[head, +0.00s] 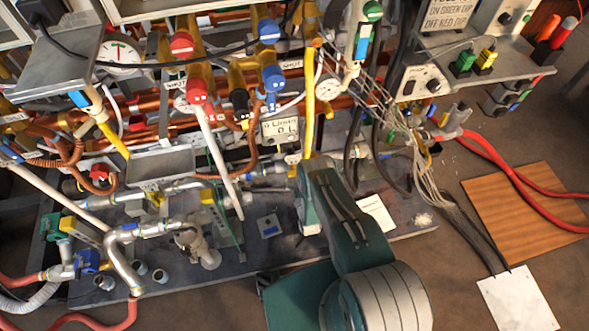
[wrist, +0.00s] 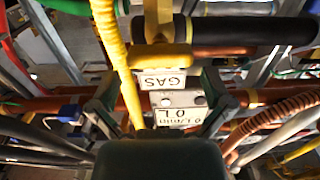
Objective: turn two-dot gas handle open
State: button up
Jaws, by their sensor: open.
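The fingers look empty and apart from the handle. In the head view my own arm hides the fingertips.
Red handles (head: 196,90), blue handles (head: 272,78) and a black handle (head: 240,103) crowd the copper pipes at left. Loose cables (head: 410,135) hang at right. A wooden board (head: 525,212) lies on the floor at right.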

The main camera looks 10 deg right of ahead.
jog(key=shift+w, duration=2.25)
jog(key=c, duration=0.8)
jog(key=shift+c, duration=0.2)
